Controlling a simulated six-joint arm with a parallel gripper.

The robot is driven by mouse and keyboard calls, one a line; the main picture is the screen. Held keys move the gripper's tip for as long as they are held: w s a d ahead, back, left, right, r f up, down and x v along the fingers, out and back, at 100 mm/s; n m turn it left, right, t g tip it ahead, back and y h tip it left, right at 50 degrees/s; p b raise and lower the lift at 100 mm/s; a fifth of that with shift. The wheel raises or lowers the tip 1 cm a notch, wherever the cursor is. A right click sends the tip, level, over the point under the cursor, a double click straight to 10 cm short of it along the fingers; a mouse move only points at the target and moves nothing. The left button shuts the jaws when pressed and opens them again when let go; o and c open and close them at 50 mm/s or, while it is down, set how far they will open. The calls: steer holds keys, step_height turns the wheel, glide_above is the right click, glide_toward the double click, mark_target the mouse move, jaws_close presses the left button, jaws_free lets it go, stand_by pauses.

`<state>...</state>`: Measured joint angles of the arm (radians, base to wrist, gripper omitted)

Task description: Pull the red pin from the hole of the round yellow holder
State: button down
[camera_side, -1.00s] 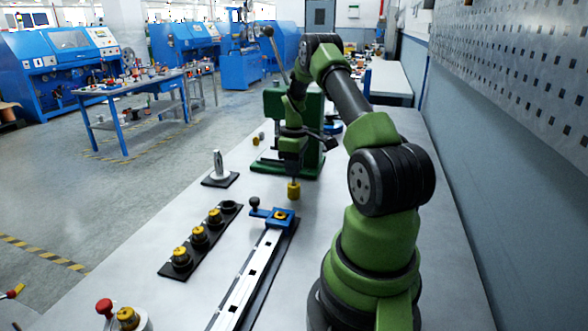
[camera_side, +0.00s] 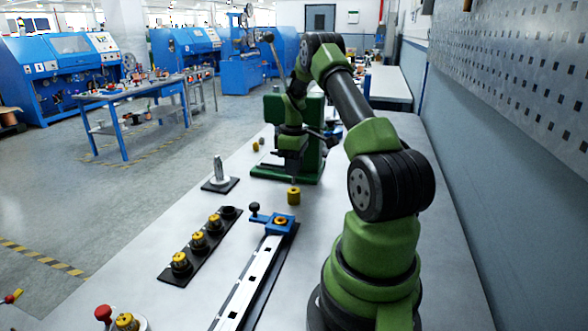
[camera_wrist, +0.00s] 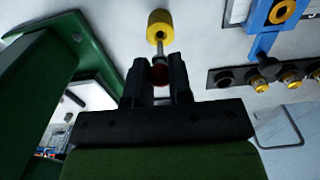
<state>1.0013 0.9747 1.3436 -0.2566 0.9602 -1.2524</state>
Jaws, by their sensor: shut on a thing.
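My gripper (camera_wrist: 160,84) is shut on the red head of the pin (camera_wrist: 160,75), which shows between its fingertips in the wrist view. The pin's thin metal shaft points from the fingers toward the round yellow holder (camera_wrist: 160,25). In the side view the yellow holder (camera_side: 293,196) stands upright on the table, below my gripper (camera_side: 291,172), with a visible gap between them. I cannot tell whether the shaft's tip is still in the hole or just clear of it.
A green press (camera_side: 310,150) stands close behind my gripper. A blue tensioner block (camera_side: 281,224) on a long rail lies in front. A black rack (camera_side: 200,250) of yellow pulleys and a metal post (camera_side: 219,170) stand to the left. A red knob (camera_side: 103,312) is at bottom left.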

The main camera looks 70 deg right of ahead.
steer(key=shift+r, duration=0.15)
steer(key=shift+r, duration=1.9)
